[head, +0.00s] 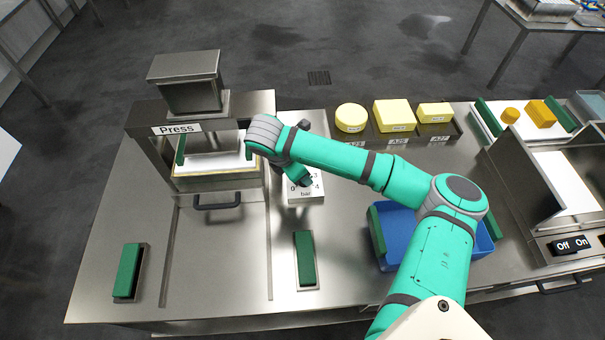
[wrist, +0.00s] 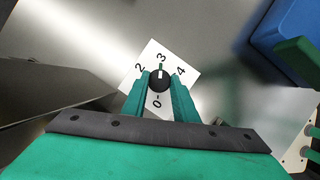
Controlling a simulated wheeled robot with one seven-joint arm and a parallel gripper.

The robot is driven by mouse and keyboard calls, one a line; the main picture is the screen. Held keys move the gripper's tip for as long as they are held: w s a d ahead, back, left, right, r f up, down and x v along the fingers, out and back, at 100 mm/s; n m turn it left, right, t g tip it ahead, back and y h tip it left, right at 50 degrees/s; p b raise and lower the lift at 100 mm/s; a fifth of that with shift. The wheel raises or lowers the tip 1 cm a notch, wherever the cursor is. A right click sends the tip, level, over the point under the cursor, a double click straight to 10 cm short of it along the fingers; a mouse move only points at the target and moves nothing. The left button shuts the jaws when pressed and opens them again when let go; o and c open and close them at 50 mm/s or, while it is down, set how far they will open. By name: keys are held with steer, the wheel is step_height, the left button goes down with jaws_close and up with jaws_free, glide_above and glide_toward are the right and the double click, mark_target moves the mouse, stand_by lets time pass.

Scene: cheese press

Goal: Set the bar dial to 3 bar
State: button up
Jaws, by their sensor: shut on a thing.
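The bar dial is a black round knob (wrist: 160,80) on a white plate (wrist: 184,68) marked 0, 2, 3 and 4 in the wrist view. A white pointer line on the knob points at the 3. My gripper (wrist: 161,82) is shut on the knob, one teal finger on each side. In the head view my gripper (head: 302,180) reaches down to the dial plate (head: 305,195), where "0", "4" and "bar" show. The arm and gripper hide the knob there.
The press (head: 188,135) stands left of the dial. A green block (head: 305,258) lies in front of it and another (head: 127,270) at the front left. A blue bin (head: 397,258) is to the right. Several yellow cheeses (head: 394,114) lie behind my arm.

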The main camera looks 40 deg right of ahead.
stand_by(0.3)
steer(key=o, duration=1)
steer(key=shift+r, duration=0.1)
steer(key=v, duration=1)
steer(key=shift+a+r, duration=0.15)
steer(key=shift+r, duration=0.15)
